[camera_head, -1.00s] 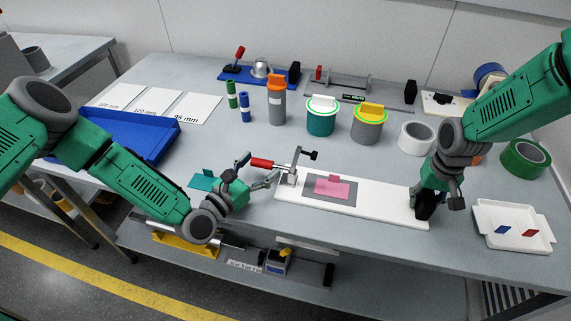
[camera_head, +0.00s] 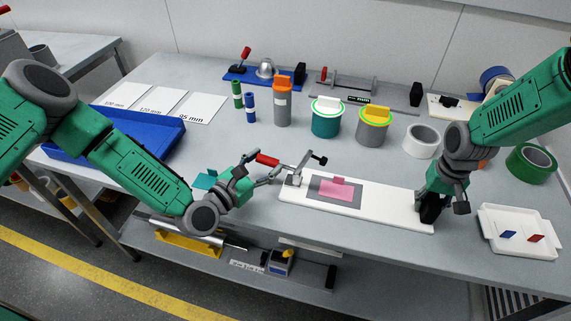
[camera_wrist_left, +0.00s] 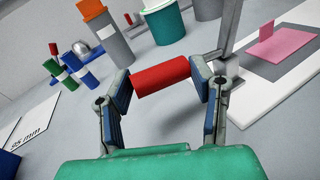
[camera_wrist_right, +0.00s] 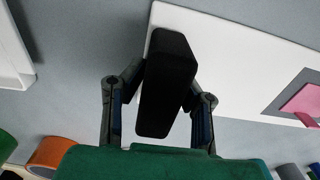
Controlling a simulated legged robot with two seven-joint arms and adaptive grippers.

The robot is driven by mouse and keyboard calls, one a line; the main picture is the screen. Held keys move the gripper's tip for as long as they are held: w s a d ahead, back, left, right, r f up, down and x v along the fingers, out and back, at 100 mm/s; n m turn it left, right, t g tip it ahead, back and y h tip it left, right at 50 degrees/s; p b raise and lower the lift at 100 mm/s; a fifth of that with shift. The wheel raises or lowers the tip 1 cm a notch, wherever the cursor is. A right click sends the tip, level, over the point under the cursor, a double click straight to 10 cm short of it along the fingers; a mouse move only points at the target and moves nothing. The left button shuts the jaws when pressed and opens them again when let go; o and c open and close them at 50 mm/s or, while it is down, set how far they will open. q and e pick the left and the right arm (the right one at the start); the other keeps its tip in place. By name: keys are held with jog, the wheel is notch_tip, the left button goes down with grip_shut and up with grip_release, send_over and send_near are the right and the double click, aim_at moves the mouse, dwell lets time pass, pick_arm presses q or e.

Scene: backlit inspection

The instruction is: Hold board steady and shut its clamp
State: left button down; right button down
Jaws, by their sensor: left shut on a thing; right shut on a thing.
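The white board (camera_head: 380,211) lies on the bench with a grey patch (camera_head: 316,194) and a pink tabbed piece (camera_head: 335,190) on it. The metal clamp (camera_head: 298,178) stands at its left end. Its bar and black-tipped spindle (camera_head: 318,159) are raised above the board, apart from the pink piece. My left gripper (camera_head: 266,163) is shut on the clamp's red handle (camera_wrist_left: 162,77), one finger at each end in the left wrist view. My right gripper (camera_head: 430,203) is shut on the black block (camera_wrist_right: 168,80) at the board's right end, which partly hides that end.
A white tray (camera_head: 490,244) with a blue and a red chip sits right of the board. A teal tabbed piece (camera_head: 205,180) lies by my left gripper. Cans (camera_head: 326,122), a tape roll (camera_head: 421,142) and an orange-capped bottle (camera_head: 282,105) stand behind. A blue tray (camera_head: 150,154) is at left.

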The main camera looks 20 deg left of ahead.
pick_arm(q)
jog(key=r+m, duration=0.1)
jog(key=d+m, duration=0.1)
jog(key=r+m+g, duration=0.1)
jog(key=shift+d+r+y, duration=0.25)
jog(key=shift+r+y, duration=0.05)
pick_arm(e)
jog(key=shift+s+f, duration=0.15)
jog(key=shift+f, duration=0.05)
jog(key=shift+a, duration=0.1)
pick_arm(q)
jog(key=d+r+m+g+y, duration=0.1)
jog(key=d+r+m+y, duration=0.2)
jog(key=d+m, duration=0.3)
jog(key=shift+s+r+m+g+y, duration=0.2)
jog(key=shift+r+m+g+y, duration=0.1)
jog(key=shift+m+y, duration=0.5)
pick_arm(e)
jog(key=shift+a, duration=0.1)
pick_arm(q)
jog(key=c, duration=0.7)
grip_release()
jog(key=shift+w, duration=0.1)
jog(key=shift+a, duration=0.1)
